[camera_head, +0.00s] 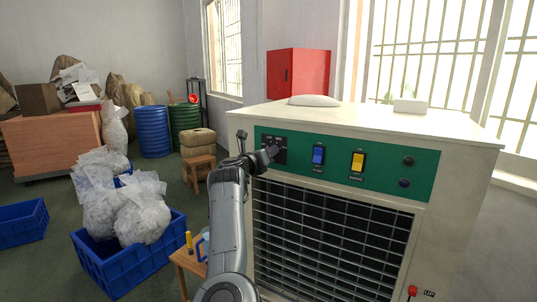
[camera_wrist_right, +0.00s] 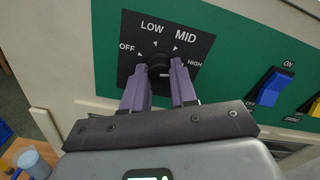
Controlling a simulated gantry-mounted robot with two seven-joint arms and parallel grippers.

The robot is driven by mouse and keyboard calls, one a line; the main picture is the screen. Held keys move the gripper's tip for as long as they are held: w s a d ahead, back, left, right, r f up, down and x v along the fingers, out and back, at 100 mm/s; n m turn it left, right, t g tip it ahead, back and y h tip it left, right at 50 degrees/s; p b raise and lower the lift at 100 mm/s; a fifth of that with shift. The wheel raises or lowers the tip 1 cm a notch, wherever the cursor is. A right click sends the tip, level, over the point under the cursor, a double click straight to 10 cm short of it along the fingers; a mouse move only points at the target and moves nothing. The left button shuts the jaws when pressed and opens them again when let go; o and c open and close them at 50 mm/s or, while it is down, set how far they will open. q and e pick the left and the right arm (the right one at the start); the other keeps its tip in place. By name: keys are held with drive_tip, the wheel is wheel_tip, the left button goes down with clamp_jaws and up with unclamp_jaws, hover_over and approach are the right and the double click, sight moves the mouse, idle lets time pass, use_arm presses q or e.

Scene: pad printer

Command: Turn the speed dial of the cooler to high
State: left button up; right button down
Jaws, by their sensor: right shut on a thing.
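The cooler (camera_head: 455,128) is a large cream box with a green control panel (camera_head: 404,181) above a dark grille. The black speed dial (camera_wrist_right: 158,60) sits on a black plate marked OFF, LOW, MID and HIGH in the right wrist view. My right gripper (camera_head: 271,153) is at the left end of the panel. In the right wrist view its two purple fingers (camera_wrist_right: 161,70) are closed on the dial, one on each side. A small white mark shows at the dial's lower edge; which setting the dial points to I cannot tell. My left gripper is out of view.
A blue switch (camera_head: 318,155) and a yellow switch (camera_head: 357,163) are right of the dial. A wooden stool (camera_head: 187,263) with small items stands beside the cooler's front. Blue crates (camera_head: 112,273) with filled bags are on the floor at left.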

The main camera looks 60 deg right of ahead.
drive_tip(key=c, duration=0.9)
unclamp_jaws()
drive_tip(key=a, duration=1.1)
drive_tip(key=shift+s+p, duration=0.3)
drive_tip(key=shift+p, duration=0.1)
drive_tip(key=shift+d, duration=0.1)
